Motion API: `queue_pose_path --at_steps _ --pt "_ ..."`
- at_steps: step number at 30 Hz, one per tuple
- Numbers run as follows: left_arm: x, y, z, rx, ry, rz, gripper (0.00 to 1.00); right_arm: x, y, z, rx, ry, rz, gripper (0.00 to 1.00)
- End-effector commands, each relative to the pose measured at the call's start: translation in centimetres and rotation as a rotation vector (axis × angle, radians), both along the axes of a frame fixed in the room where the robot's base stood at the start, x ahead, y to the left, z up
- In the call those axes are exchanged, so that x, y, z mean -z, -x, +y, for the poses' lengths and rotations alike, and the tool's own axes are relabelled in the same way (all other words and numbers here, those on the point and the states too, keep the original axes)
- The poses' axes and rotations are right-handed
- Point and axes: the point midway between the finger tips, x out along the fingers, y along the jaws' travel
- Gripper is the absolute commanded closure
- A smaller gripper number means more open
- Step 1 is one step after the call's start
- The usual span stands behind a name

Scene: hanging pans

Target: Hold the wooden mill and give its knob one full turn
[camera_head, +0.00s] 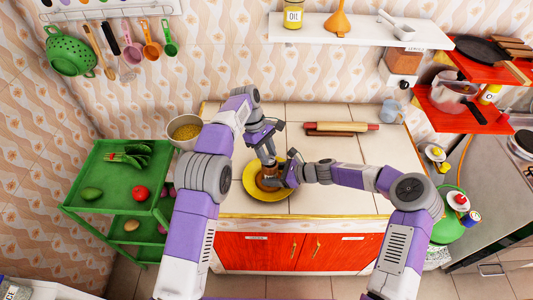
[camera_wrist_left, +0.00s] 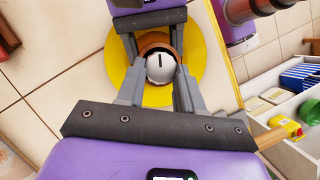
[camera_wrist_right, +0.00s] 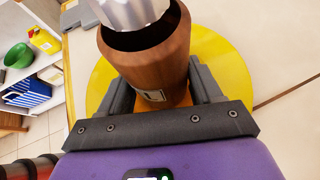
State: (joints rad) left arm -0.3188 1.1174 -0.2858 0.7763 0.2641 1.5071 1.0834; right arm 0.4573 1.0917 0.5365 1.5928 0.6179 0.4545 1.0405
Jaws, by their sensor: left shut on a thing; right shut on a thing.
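The brown wooden mill (camera_wrist_right: 155,60) is upright over the yellow plate (camera_head: 252,190), with a small label on its body. In the head view it is mostly hidden by my grippers. Its pale metal knob (camera_wrist_left: 160,68) has a dark mark on top and also shows at the upper edge of the right wrist view (camera_wrist_right: 130,10). My left gripper (camera_head: 268,160) comes from above, shut on the knob. My right gripper (camera_head: 284,177) comes from the right side, shut on the mill's body. I cannot tell whether the mill's base touches the plate.
A rolling pin (camera_head: 342,127) lies at the back of the tiled counter (camera_head: 350,195), and a bowl (camera_head: 185,130) stands at its left. A green shelf cart (camera_head: 112,180) with vegetables is at the left. The counter right of the plate is clear.

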Motion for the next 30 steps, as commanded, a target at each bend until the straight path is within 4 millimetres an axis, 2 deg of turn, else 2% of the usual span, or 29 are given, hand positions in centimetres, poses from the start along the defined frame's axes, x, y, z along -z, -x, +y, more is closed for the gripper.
queue_pose_path --at_steps 12,29,30 --pt "0.04 -0.18 -0.30 0.198 0.002 0.001 0.94 -0.02 0.03 0.07 -0.001 -0.001 -0.001 0.67" --pt "-0.02 -0.15 -0.29 0.227 0.003 0.001 0.94 -0.02 0.04 0.09 -0.002 -0.001 0.001 0.68" --pt "-0.02 -0.15 -0.29 0.227 0.003 0.001 0.61 -0.02 0.04 0.09 -0.002 -0.001 0.001 0.68"
